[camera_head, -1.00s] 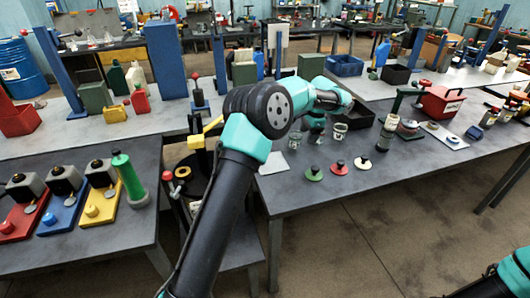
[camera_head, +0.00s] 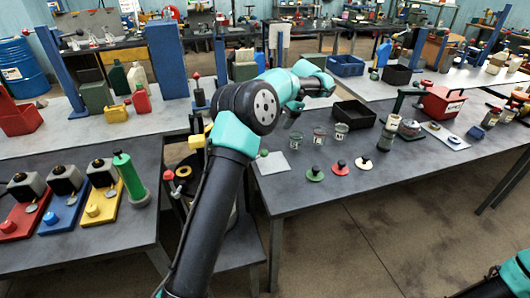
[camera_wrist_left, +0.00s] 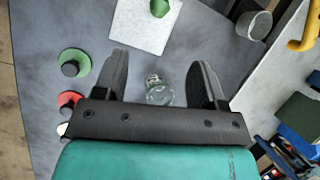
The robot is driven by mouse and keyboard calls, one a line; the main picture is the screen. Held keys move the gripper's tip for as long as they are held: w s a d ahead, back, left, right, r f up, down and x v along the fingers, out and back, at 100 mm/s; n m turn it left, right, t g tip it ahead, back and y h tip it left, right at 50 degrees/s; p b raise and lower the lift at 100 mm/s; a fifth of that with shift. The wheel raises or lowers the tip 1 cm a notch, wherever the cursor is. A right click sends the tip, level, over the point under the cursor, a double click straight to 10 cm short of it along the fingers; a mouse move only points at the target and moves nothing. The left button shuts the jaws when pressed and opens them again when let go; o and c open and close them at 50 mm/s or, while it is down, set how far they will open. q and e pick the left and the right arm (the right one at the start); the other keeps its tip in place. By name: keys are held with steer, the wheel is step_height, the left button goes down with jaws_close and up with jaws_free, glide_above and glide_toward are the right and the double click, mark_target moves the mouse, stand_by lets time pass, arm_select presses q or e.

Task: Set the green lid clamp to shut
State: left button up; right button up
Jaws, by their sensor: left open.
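A green disc with a black knob (camera_head: 315,173), which looks like a lid, lies near the front edge of the right-hand table; it also shows at the left of the left wrist view (camera_wrist_left: 74,56). Whether it is the clamp, or how a clamp is set, I cannot tell. A small green round piece (camera_head: 264,153) sits on a white sheet; it also shows at the top of the wrist view (camera_wrist_left: 159,8). My left gripper (camera_head: 292,117) is open above the table, with a clear glass jar (camera_wrist_left: 158,92) below and between its fingers. My right gripper is out of view.
A black tray (camera_head: 354,114) and a dark bottle (camera_head: 386,138) stand further right. The table's front right is clear.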

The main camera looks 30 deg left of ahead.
mark_target(265, 150)
arm_select(q)
steer(key=x, duration=1.6)
steer(key=shift+c, duration=0.3)
jaws_close()
